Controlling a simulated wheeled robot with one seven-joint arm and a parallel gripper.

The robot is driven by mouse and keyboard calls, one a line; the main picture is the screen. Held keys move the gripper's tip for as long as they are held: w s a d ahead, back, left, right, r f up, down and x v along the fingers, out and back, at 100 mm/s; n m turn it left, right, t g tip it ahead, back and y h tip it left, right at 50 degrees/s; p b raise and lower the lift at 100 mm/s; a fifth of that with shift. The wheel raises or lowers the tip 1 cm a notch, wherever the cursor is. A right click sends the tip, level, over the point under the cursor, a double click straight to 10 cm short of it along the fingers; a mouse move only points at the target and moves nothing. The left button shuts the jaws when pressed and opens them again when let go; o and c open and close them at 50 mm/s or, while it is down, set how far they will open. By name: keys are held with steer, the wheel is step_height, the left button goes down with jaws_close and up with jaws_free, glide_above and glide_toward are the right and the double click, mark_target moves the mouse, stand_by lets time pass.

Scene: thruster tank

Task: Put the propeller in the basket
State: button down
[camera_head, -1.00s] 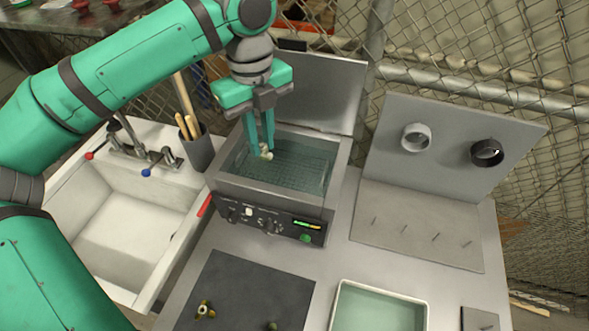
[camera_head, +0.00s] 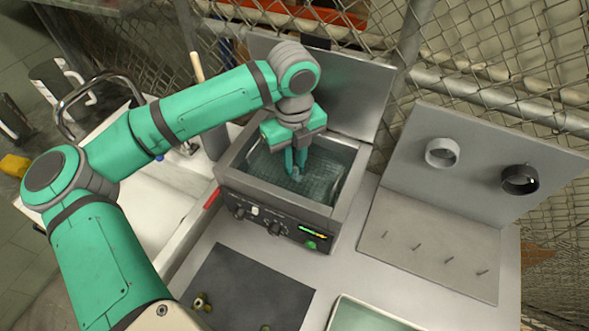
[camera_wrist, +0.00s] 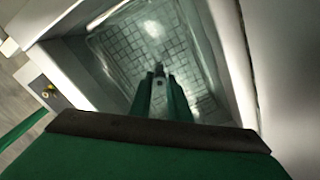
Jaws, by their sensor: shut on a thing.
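My gripper (camera_head: 295,168) is inside the open tank (camera_head: 228,178), fingers pointing down. It is shut on the propeller (camera_head: 296,175), a small pale shape at the fingertips that looks blue-green through the liquid. The mesh basket (camera_head: 328,178) is inside the tank, under the liquid, and its grid shows around the fingers. In the wrist view, the fingers (camera_wrist: 158,72) reach over the basket grid (camera_wrist: 112,62). The propeller is hard to make out there, and I cannot tell whether it touches the basket floor.
The tank's raised lid (camera_head: 355,85) stands behind it. A dark mat (camera_head: 245,290) with small brass-coloured parts (camera_head: 202,302) lies in front. A pegged board (camera_head: 425,235) with two rings stands right, beside a pale green tray (camera_head: 365,318). A sink (camera_head: 170,195) is left.

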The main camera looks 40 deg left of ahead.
mark_target(295, 166)
steer(key=shift+f, duration=1.45)
steer(key=shift+f, duration=0.15)
steer(key=c, duration=1.7)
jaws_free()
steer(key=shift+w, duration=0.1)
steer(key=shift+o, duration=0.2)
step_height(295, 166, up, 12)
steer(key=shift+a+r, duration=0.15)
steer(key=shift+r, duration=0.05)
